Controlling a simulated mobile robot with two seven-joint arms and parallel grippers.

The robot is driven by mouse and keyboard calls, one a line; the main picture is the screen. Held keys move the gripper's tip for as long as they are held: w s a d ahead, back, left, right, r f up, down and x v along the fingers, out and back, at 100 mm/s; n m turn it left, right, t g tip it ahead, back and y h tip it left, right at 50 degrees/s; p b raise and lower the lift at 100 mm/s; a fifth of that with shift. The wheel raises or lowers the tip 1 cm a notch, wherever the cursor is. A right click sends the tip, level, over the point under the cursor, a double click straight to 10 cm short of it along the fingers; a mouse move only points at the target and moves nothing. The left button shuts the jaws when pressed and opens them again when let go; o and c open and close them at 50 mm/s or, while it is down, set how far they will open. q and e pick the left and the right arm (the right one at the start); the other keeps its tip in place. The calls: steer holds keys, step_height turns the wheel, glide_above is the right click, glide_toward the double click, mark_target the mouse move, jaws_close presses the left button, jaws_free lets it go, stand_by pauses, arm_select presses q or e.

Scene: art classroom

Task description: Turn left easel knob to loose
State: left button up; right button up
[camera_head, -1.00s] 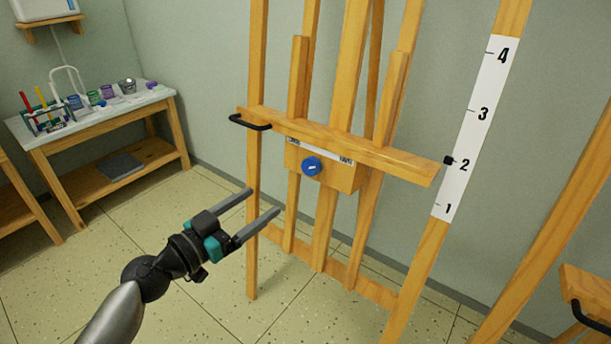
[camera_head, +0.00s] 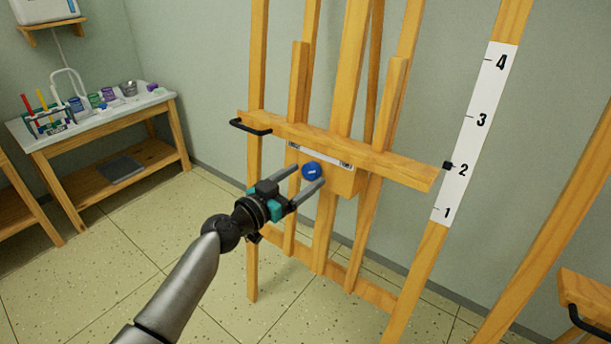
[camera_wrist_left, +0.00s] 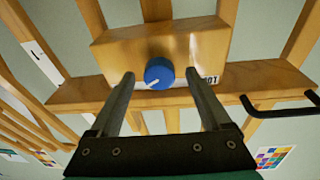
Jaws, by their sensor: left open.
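The blue round knob (camera_head: 312,171) sits on the wooden block under the easel's (camera_head: 350,150) crossbar. A white line marks its face. A label strip (camera_head: 340,161) runs above it, its words too small to read in the head view. My left gripper (camera_head: 308,174) is open, its fingertips at the knob's left and lower right. In the left wrist view the knob (camera_wrist_left: 159,73) lies between and just beyond the two fingertips, with no clear contact. My right gripper does not show.
A black handle (camera_head: 250,127) sticks out at the crossbar's left end. A white scale strip (camera_head: 475,135) with a black pointer (camera_head: 447,165) is at the right. A table (camera_head: 95,115) with art supplies stands at the back left. Another easel's edge shows at the right.

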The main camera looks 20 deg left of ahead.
arm_select(q)
steer(key=shift+w+d, duration=0.35)
steer(key=shift+w, duration=0.3)
jaws_close()
stand_by(0.4)
